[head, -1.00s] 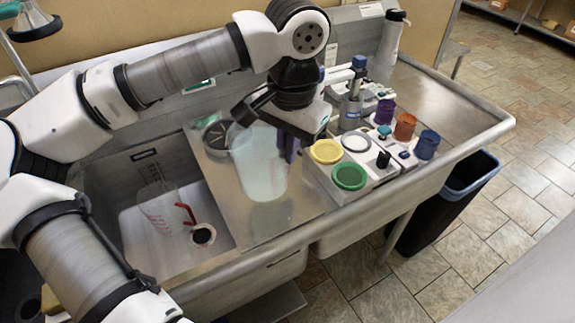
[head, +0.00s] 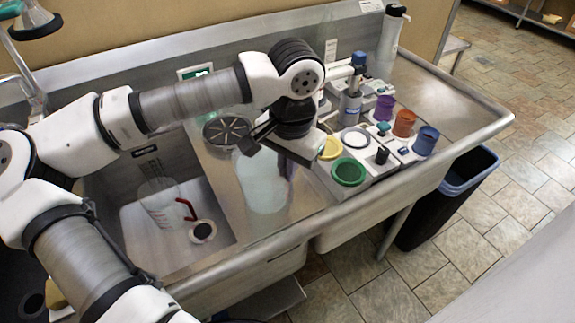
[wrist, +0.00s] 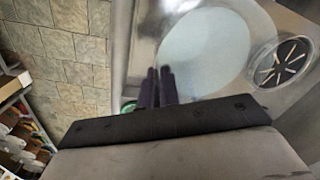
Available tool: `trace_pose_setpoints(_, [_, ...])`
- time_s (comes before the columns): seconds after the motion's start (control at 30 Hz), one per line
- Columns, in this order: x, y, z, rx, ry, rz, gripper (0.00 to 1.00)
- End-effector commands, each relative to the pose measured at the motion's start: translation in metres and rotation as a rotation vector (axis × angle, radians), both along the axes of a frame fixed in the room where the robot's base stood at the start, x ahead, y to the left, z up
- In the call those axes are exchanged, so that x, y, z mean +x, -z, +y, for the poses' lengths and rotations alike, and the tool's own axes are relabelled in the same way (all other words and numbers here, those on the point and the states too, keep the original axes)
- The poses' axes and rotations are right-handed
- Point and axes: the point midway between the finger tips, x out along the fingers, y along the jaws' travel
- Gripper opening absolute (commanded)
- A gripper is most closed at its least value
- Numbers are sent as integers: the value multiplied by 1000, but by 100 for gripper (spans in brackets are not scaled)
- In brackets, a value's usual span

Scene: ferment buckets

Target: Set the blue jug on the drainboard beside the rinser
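The blue jug (head: 264,182) is a pale, translucent, upright vessel over the steel drainboard (head: 222,168), to the lower right of the round black-spoked rinser (head: 227,130). In the wrist view the jug (wrist: 205,50) shows as a wide pale disc, with the rinser (wrist: 283,62) to its right, apart from it. My gripper (wrist: 156,86) has its two dark fingers close together at the jug's edge. It appears shut on the jug's handle, which the fingers mostly hide. I cannot tell whether the jug's base touches the drainboard.
A clear jug with a red handle (head: 165,205) stands in the sink basin on the left. Right of the blue jug are a green bucket (head: 348,172), a yellow bucket (head: 330,147) and several coloured containers. A dark bin (head: 445,200) stands on the floor.

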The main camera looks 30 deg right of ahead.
Motion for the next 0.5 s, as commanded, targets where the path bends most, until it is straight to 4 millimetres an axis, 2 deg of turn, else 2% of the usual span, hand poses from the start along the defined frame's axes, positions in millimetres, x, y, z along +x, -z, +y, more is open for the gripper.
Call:
trace_pose_setpoints(0.03, [0,0,0,0,0,0,8])
trace_pose_setpoints(0.17, [0,0,0,0,0,0,24])
trace_pose_setpoints(0.5, [0,-2,0,0,0,0,26])
